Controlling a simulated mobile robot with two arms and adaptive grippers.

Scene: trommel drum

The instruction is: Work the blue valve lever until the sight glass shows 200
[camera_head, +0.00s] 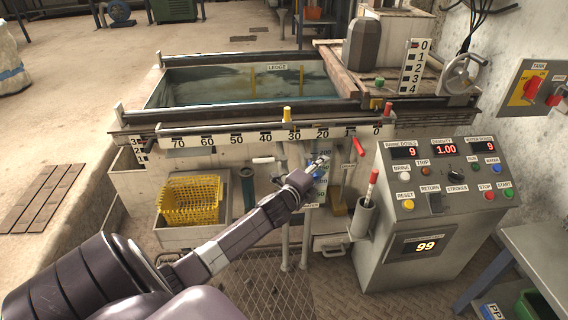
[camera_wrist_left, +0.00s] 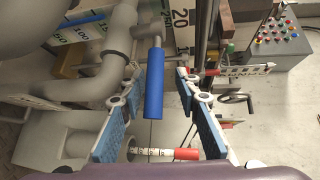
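The blue valve lever (camera_wrist_left: 154,85) hangs from a grey pipe fitting in the middle of the left wrist view. My left gripper (camera_wrist_left: 160,88) is open there, one blue-padded finger on each side of the lever, with visible gaps in the picture; I cannot tell how far the lever lies between them in depth. In the head view my left gripper (camera_head: 319,164) is at the front of the tank, below the number scale, and covers most of the lever. The sight glass is partly hidden behind the gripper, and its level cannot be read. My right gripper is not in view.
Grey pipes (camera_wrist_left: 100,80) crowd the left of the wrist view. A red-and-white rod (camera_wrist_left: 165,153) sits low in it. In the head view, a yellow basket (camera_head: 190,200) is at left, a red-handled lever (camera_head: 372,185) at right, beside the control console (camera_head: 440,195).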

